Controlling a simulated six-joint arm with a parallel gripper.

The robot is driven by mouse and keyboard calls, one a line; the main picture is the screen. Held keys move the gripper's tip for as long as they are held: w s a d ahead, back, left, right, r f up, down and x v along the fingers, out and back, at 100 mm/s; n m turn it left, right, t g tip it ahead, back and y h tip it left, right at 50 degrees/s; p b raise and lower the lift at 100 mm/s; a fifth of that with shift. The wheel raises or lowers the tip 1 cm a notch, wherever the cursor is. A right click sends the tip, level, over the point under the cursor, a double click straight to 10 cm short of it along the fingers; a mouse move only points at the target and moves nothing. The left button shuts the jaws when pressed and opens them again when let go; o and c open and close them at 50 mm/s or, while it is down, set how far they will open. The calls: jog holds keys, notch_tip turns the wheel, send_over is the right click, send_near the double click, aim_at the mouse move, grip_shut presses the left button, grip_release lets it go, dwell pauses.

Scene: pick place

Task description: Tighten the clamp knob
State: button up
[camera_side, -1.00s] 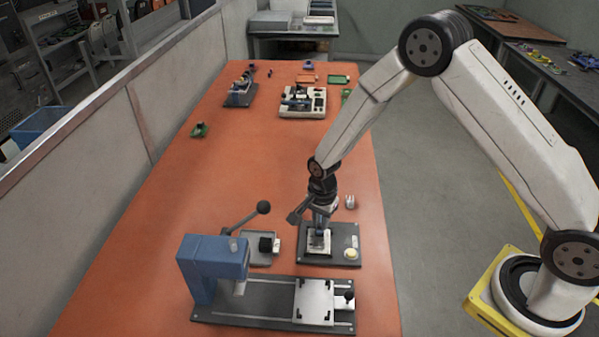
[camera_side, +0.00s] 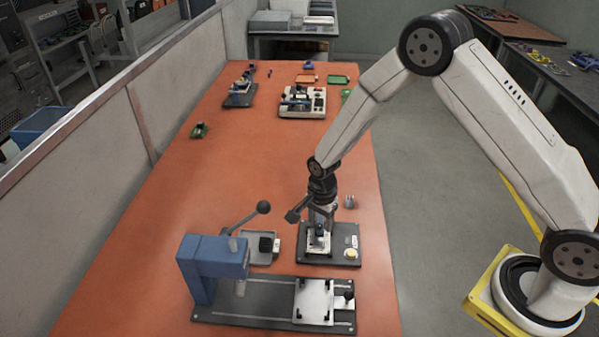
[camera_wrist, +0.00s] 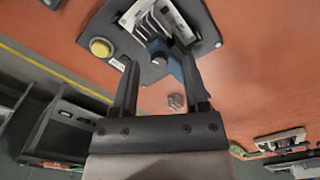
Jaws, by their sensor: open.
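A dark fixture plate (camera_side: 343,232) stands near the front of the orange table; it fills the top of the wrist view (camera_wrist: 112,22). On it sit a pale slotted block (camera_wrist: 150,22) and a blue clamp body (camera_wrist: 172,66). A dark round knob (camera_wrist: 159,48), seemingly the clamp knob, shows between my fingers in the wrist view. My gripper (camera_wrist: 160,58) is open, with one finger on each side of the knob. It points down over the fixture in the side view (camera_side: 320,219). Whether a finger touches the knob cannot be told.
A yellow button (camera_wrist: 100,47) is on the plate's corner. A small grey part (camera_side: 350,201) lies just behind the plate. A blue press (camera_side: 210,265) with a lever and a slide base stands in front and left. The table's middle is clear.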

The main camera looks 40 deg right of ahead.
aim_at(322, 225)
jog(key=shift+r, duration=3.95)
jog(key=s+d+r+n+t, duration=0.1)
jog(key=s+d+r+n, duration=0.1)
jog(key=s+r+n, duration=0.2)
jog(key=s+d+r+n+t, duration=0.1)
jog(key=s+r+n, duration=0.3)
jog(key=s+n, duration=0.7)
jog(key=shift+s+d+r+t, duration=0.3)
jog(key=shift+s+d+r, duration=0.05)
jog(key=shift+s+r, duration=0.05)
